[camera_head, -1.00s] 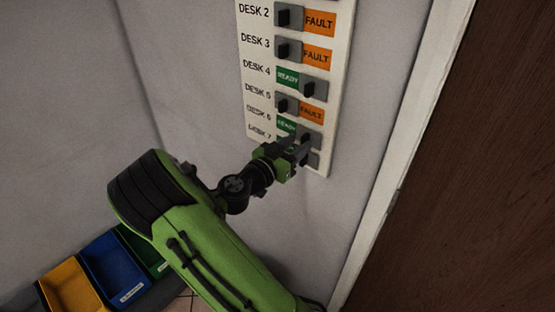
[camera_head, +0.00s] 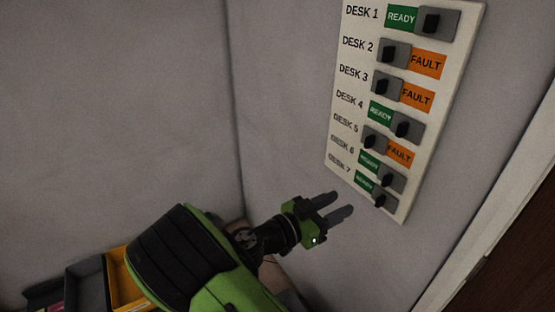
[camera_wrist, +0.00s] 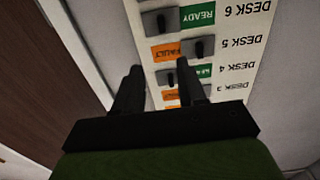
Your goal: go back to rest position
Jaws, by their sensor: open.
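My gripper (camera_head: 334,205) is open and empty, a little left of and below the bottom of a white wall panel (camera_head: 352,152) in the head view. Its fingers are apart and touch no switch that I can see. The panel has rows labelled DESK 1 to DESK 7, each with a sliding switch. Desks 1, 4, 6 and 7 show green READY; desks 2, 3 and 5 show orange FAULT. The desk 7 switch (camera_head: 384,201) is the lowest. In the wrist view, my gripper (camera_wrist: 157,72) has the panel (camera_wrist: 238,62) upside down beyond its fingers.
Open bins stand at the lower left, including a yellow one (camera_head: 124,280) and a grey one (camera_head: 88,287). A white frame (camera_head: 490,215) and a brown door (camera_head: 510,270) are at the right. The wall left of the panel is bare.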

